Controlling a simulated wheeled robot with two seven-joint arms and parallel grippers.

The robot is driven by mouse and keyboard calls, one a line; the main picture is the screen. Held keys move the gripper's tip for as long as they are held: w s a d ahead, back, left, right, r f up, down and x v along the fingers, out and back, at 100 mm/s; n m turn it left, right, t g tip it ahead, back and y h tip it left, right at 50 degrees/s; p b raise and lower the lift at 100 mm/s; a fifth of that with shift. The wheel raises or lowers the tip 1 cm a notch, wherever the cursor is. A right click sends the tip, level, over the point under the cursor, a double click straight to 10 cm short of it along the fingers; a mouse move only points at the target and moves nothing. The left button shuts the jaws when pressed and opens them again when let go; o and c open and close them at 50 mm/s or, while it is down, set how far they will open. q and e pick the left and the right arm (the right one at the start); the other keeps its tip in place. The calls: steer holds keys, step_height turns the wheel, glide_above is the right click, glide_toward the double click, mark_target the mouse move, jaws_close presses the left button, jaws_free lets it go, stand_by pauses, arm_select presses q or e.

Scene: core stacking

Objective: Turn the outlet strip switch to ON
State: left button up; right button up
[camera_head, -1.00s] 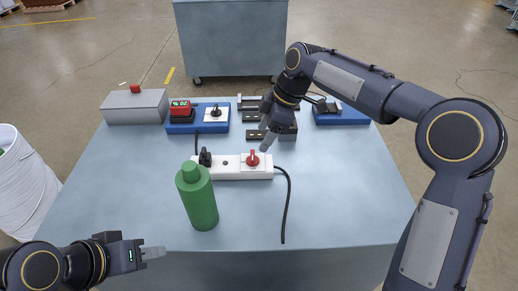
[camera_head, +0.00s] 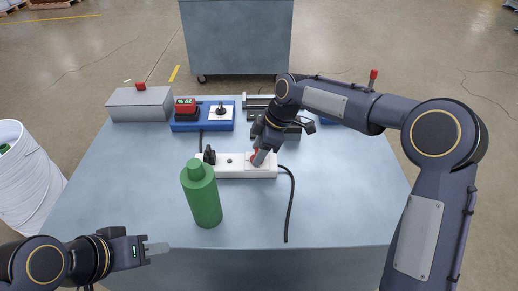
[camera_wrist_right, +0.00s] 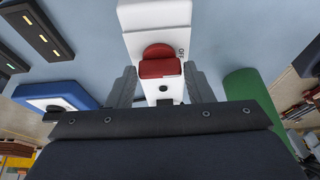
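The white outlet strip (camera_head: 235,166) lies on the table behind the green bottle. Its red switch (camera_head: 255,155) is at the strip's right end, partly hidden by my right gripper (camera_head: 259,158). In the right wrist view the red switch (camera_wrist_right: 160,62) shows between the two fingers of my right gripper (camera_wrist_right: 160,88). The fingers are apart, one on each side of it; contact cannot be told. An "OFF" label stands beside the switch. A black plug (camera_head: 209,154) sits at the strip's left end. My left gripper (camera_head: 156,250) is low at the left, away from the strip; its finger gap is not visible.
The green bottle (camera_head: 203,200) stands upright in front of the strip. A black cord (camera_head: 290,210) runs forward from its right end. Behind are a grey box (camera_head: 140,104) with a red button and a blue box (camera_head: 186,126) with a display. The table's right front is clear.

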steer(key=c, duration=0.5)
steer(key=shift+c, duration=0.2)
steer(key=m+t+b, duration=0.1)
steer(key=m+b, duration=0.1)
steer(key=m, duration=0.1)
steer(key=shift+s+m, duration=0.15)
steer(key=shift+m, duration=0.25)
steer(key=m+t+b, duration=0.1)
steer(key=m, duration=0.2)
steer(key=shift+a+m+t+h, duration=0.1)
steer(key=shift+m+t+h, duration=0.2)
steer(key=shift+t+h, duration=0.1)
steer(key=m, duration=0.2)
steer(key=m+t+h+b, duration=0.1)
steer(key=m, duration=0.2)
steer(key=shift+s+a+h, duration=0.1)
steer(key=shift+s+h, duration=0.05)
steer(key=shift+h, duration=0.15)
steer(key=m+h, duration=0.1)
steer(key=m, duration=0.1)
steer(key=m+h+b, duration=0.1)
steer(key=m, duration=0.2)
steer(key=shift+a+t, duration=0.1)
steer(key=shift+t, duration=0.3)
steer(key=shift+m, duration=0.4)
steer(key=o, duration=1)
